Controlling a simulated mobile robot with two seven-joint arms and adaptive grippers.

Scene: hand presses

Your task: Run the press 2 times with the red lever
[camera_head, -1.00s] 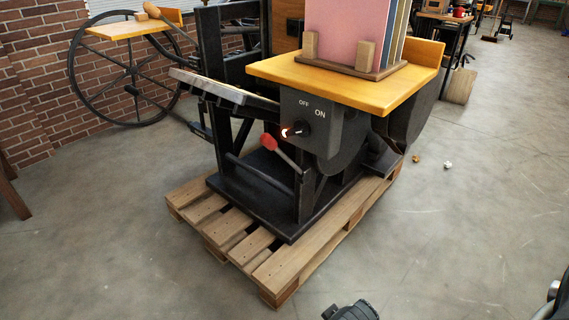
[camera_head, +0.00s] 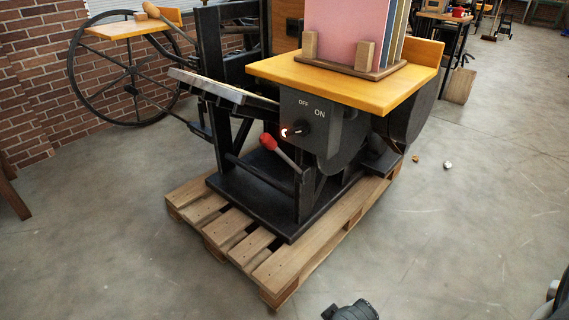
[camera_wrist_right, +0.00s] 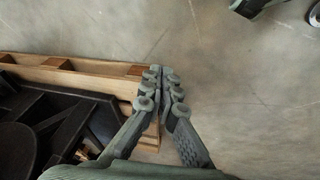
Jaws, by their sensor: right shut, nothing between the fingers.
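The black press (camera_head: 330,150) stands on a wooden pallet. A flat tilted plate (camera_head: 222,88) sticks out to the left. In the right wrist view my right gripper (camera_wrist_right: 165,74) is shut and empty, in front of the pallet's edge and the floor; the red lever does not show there. My left gripper is not in view.
The pallet (camera_head: 285,270) juts out in front of the press and also shows in the right wrist view (camera_wrist_right: 70,68). A yellow side table (camera_head: 350,85) holds upright coloured boards (camera_head: 345,30). A spoked wheel (camera_head: 125,75) stands at the left. The floor at the right is mostly clear.

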